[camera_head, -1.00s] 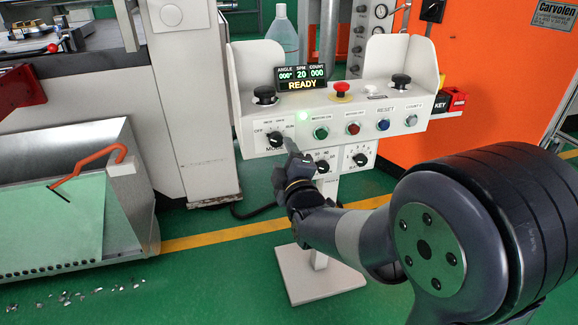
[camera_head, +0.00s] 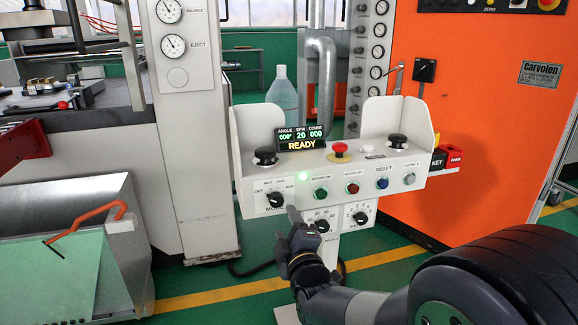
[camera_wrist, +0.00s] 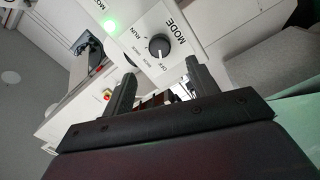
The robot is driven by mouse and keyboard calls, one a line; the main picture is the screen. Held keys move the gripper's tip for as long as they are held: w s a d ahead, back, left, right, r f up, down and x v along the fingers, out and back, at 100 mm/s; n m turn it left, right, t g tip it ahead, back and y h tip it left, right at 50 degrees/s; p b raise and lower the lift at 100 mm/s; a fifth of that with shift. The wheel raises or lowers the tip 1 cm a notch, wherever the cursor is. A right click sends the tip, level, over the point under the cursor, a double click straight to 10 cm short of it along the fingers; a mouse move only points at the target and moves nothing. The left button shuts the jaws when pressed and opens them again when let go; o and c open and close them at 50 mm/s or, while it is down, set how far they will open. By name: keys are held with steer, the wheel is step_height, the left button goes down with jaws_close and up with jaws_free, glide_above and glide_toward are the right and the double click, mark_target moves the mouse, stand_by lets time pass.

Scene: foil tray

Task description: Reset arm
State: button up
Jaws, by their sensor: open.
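My gripper (camera_head: 295,217) is at the lower front of the white control panel (camera_head: 330,186), just below and right of the black mode knob (camera_head: 275,199). In the wrist view my gripper (camera_wrist: 160,88) has its two dark fingers apart with nothing between them. The mode knob (camera_wrist: 159,47) shows beyond the fingertips, clear of them. The panel's display (camera_head: 301,138) reads READY, and a green light (camera_head: 303,177) is lit. My arm enters from the lower right.
A red mushroom button (camera_head: 340,150) and two black buttons stand on the panel top. A clear bottle (camera_head: 282,95) stands behind it. An orange cabinet (camera_head: 480,130) is at right. A tray with an orange-handled hook (camera_head: 95,215) is at lower left.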

mark_target(277, 202)
steer(key=b+x, duration=0.1)
steer(key=x, duration=0.8)
steer(key=shift+s, duration=0.1)
steer(key=shift+s, duration=0.1)
